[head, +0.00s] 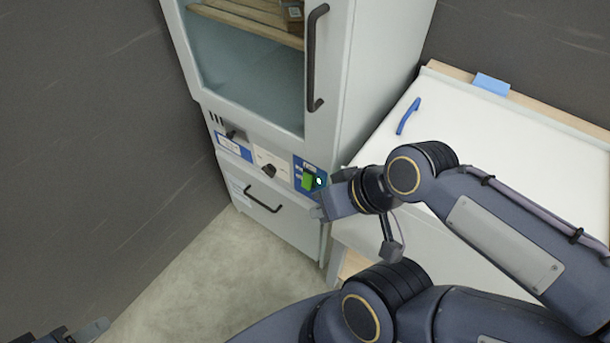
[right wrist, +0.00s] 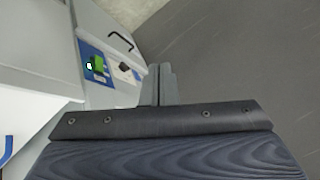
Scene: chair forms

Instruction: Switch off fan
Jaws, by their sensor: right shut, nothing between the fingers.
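A green switch (head: 308,181) sits on a blue panel at the right end of the control strip on a tall white cabinet. A small bright white light shows beside it. The switch also shows in the right wrist view (right wrist: 98,64), left of my fingers. My right gripper (head: 319,213) is shut and empty, just in front of the cabinet and a little below the switch, apart from it as far as I can tell. Its closed fingers show in the right wrist view (right wrist: 160,84). My left gripper (head: 96,329) only partly shows at the bottom left edge; its jaws are unclear.
The cabinet (head: 345,95) has a glass window, a dark vertical handle (head: 315,58), a black knob (head: 268,170) and a lower drawer handle (head: 263,198). A white worktop (head: 470,125) with a blue handle (head: 408,116) stands at right. The floor (head: 215,275) at left is clear.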

